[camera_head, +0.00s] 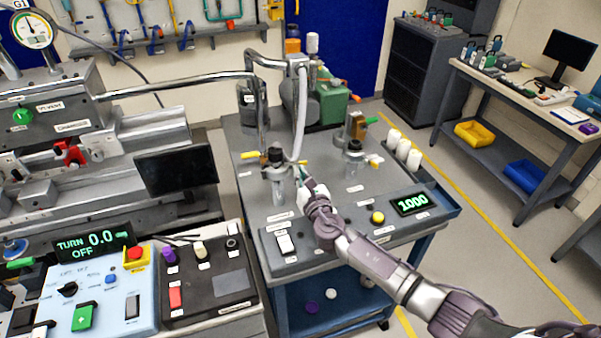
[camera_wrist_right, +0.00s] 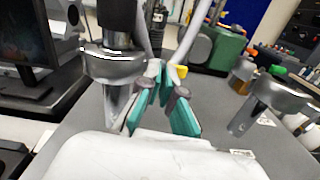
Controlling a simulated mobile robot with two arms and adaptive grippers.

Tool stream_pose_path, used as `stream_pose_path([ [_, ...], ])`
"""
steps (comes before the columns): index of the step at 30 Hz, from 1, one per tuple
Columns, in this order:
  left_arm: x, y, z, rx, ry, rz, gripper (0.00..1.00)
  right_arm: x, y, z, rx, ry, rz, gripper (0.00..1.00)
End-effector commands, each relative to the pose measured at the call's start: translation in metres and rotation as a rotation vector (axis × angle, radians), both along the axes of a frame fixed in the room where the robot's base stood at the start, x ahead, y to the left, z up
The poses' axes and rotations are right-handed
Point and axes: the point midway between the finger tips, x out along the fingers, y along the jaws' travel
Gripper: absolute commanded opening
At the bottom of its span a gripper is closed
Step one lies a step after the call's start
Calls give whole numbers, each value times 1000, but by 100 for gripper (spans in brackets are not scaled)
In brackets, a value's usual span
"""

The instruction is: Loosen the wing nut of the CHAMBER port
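A label on the grey apparatus at the left appears to read CHAMBER (camera_head: 72,127). A red clamp-like part (camera_head: 68,153) sits just below it; I cannot tell whether it is the wing nut. My right gripper (camera_head: 299,174) is over the grey cart, just right of a metal port fitting (camera_head: 277,172) with a yellow lever. In the right wrist view its teal finger pads (camera_wrist_right: 160,88) slant towards each other near a grey hose. I cannot tell whether they hold anything. The fitting is close on their left (camera_wrist_right: 113,66). My left gripper is out of view.
A second metal fitting (camera_head: 353,160) stands farther right on the cart top (camera_head: 322,185). A pipe (camera_head: 180,82) and a pale hose (camera_head: 301,115) run above and behind my right gripper. A dark monitor (camera_head: 177,171) and control boxes (camera_head: 211,280) are at left.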

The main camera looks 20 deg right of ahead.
Motion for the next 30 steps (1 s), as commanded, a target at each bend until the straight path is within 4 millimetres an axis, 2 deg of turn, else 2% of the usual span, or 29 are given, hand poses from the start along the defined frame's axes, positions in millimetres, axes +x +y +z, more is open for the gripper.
stream_pose_path([
  [14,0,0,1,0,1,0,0,2,-1,4,-11,-7,-3,0],
  [15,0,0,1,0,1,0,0,2,-1,4,-11,-7,-3,10],
  [18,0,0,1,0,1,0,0,1,-1,3,-11,-6,-2,27],
  [19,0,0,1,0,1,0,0,1,-1,3,-11,-6,-2,29],
  [30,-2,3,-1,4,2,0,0,0,0,0,8,-2,1,29],
])
